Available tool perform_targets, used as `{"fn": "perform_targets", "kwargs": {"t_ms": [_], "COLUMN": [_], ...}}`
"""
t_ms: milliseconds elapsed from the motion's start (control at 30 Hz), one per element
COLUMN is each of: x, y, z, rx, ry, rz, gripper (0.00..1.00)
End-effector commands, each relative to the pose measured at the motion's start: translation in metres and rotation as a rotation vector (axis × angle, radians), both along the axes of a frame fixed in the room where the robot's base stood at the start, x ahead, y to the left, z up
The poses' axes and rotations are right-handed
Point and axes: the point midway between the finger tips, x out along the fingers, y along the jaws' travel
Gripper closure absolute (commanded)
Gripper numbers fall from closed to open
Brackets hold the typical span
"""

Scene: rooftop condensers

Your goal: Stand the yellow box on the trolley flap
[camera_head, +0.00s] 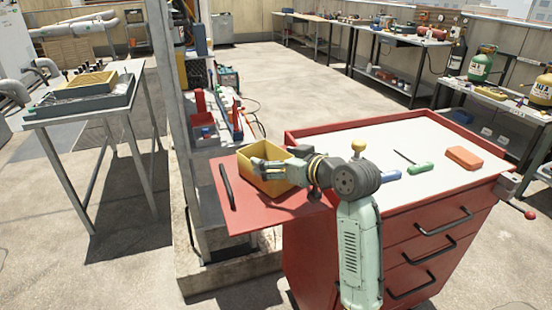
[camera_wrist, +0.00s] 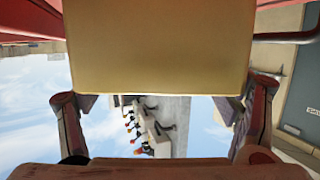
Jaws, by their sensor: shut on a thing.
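The yellow box (camera_head: 272,187) is an open-topped bin at the trolley's left side, with its opening facing up. My gripper (camera_head: 268,167) is shut on it, reaching in from the right. In the wrist view the box (camera_wrist: 155,50) fills the upper middle, with a finger at each side of it. The red trolley flap (camera_head: 244,217) sticks out level to the left of the trolley, directly below the box. The box is at or just above the flap; I cannot tell whether it touches. My arm hides part of the flap's right side.
The red trolley (camera_head: 420,245) has a pale top with a green-handled screwdriver (camera_head: 419,168), an orange block (camera_head: 464,157) and a yellow knob (camera_head: 358,147). A black handle (camera_head: 225,185) lies along the flap's left edge. A grey post (camera_head: 170,100) stands behind the flap.

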Motion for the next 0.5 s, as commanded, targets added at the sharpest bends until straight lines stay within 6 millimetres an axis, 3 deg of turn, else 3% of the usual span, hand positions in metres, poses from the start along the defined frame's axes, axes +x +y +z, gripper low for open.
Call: {"fn": "perform_targets", "kwargs": {"t_ms": [133,167,400,500], "x": [0.0,0.0001,0.0001,0.0001], "y": [0.0003,0.0002,0.0001,0.0001], "z": [-0.0041,-0.0027,-0.0024,-0.0023], "rx": [0.0,0.0,-0.001,-0.001], "ry": [0.0,0.0,0.001,0.001], "rz": [0.001,0.001,0.0,0.0], "gripper": [0.47,0.15,0.0,0.0]}}
